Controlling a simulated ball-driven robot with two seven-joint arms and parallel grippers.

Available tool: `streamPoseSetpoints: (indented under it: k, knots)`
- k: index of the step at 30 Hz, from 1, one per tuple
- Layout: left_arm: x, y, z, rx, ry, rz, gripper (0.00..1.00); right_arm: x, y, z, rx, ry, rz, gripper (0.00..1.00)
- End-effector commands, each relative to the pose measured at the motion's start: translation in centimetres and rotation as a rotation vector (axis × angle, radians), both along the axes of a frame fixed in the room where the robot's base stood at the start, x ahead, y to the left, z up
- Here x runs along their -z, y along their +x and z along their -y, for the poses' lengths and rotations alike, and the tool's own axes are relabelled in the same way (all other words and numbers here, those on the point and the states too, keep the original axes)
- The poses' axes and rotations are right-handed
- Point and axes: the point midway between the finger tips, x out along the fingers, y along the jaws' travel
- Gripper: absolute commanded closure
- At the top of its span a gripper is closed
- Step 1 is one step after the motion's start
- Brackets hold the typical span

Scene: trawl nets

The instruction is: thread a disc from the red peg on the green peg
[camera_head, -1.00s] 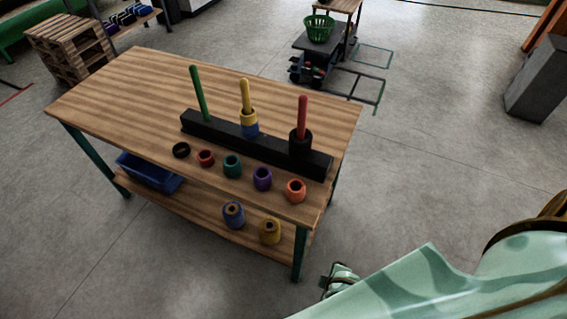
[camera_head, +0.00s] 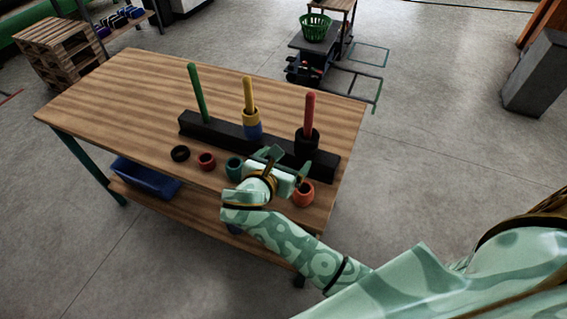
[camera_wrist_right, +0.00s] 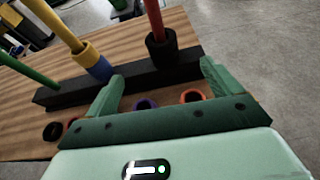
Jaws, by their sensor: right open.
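The red peg (camera_head: 310,112) stands at the right end of the black base (camera_head: 222,132) and carries black discs (camera_head: 306,143) at its foot. The green peg (camera_head: 197,92) stands bare at the left end. The yellow peg (camera_head: 248,92) between them carries a yellow disc (camera_head: 250,116) over a blue one (camera_head: 252,132). My right gripper (camera_head: 289,163) is open and empty over the table's front part, in front of the base and short of the red peg. The right wrist view shows its fingers (camera_wrist_right: 162,82) spread, with the red peg (camera_wrist_right: 155,18) and black discs (camera_wrist_right: 161,48) beyond. My left gripper is not in view.
Loose rings lie along the wooden table's (camera_head: 110,95) front: black (camera_head: 180,153), red (camera_head: 207,161), teal (camera_head: 234,168) and orange (camera_head: 303,194); a purple one (camera_wrist_right: 145,103) shows in the wrist view. The table's left part is clear. A blue bin (camera_head: 146,177) sits on the lower shelf.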

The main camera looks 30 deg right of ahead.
Motion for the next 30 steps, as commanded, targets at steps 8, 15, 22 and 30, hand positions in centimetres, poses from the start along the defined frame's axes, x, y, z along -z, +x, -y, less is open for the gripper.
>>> streamPoseSetpoints:
  k: [8, 15, 22, 30]
  knots:
    - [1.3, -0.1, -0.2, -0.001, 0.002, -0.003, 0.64, 2.1, 2.9, 3.8, 0.002, -0.009, -0.003, 0.10]
    - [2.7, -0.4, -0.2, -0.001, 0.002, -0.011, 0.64, 4.4, 6.2, 8.0, 0.002, -0.005, -0.004, 0.10]
    - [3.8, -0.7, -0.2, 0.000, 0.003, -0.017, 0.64, 5.9, 8.4, 10.6, -0.001, -0.003, -0.004, 0.10]
    - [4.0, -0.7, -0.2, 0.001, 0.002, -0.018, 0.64, 6.1, 9.1, 11.5, -0.001, 0.000, -0.002, 0.10]
